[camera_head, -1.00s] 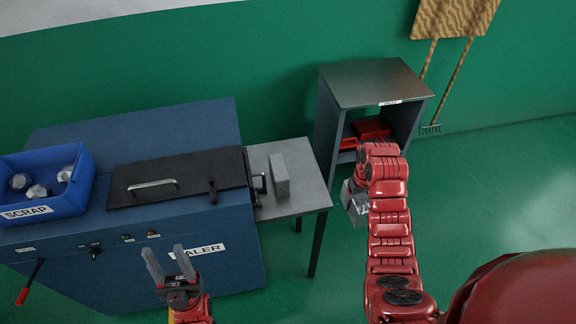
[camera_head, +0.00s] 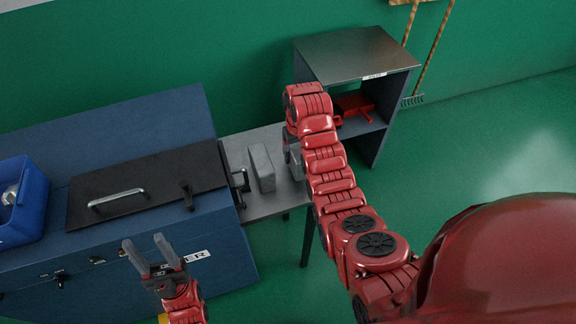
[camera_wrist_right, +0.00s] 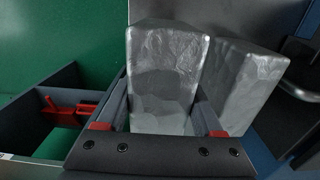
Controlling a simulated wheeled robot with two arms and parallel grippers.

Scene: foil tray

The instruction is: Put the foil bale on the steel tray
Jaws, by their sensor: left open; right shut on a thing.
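My right gripper (camera_wrist_right: 158,115) is shut on a foil bale (camera_wrist_right: 165,80), a crinkled silver block, in the right wrist view. In the head view that gripper is mostly hidden behind my right arm, at the right edge of the grey steel tray (camera_head: 262,208) beside the baler. I cannot tell whether the held bale touches the tray. A second grey foil block (camera_head: 261,167) stands on the tray; it shows close to the right of the held bale in the right wrist view (camera_wrist_right: 245,85). My left gripper (camera_head: 148,250) is open and empty in front of the baler.
The blue baler (camera_head: 150,125) with a black lid (camera_head: 145,185) stands left of the tray. A blue scrap bin (camera_head: 28,205) sits on it. A cabinet (camera_head: 355,55) with a red item (camera_head: 352,104) on its shelf is at the back right. Green floor is clear at right.

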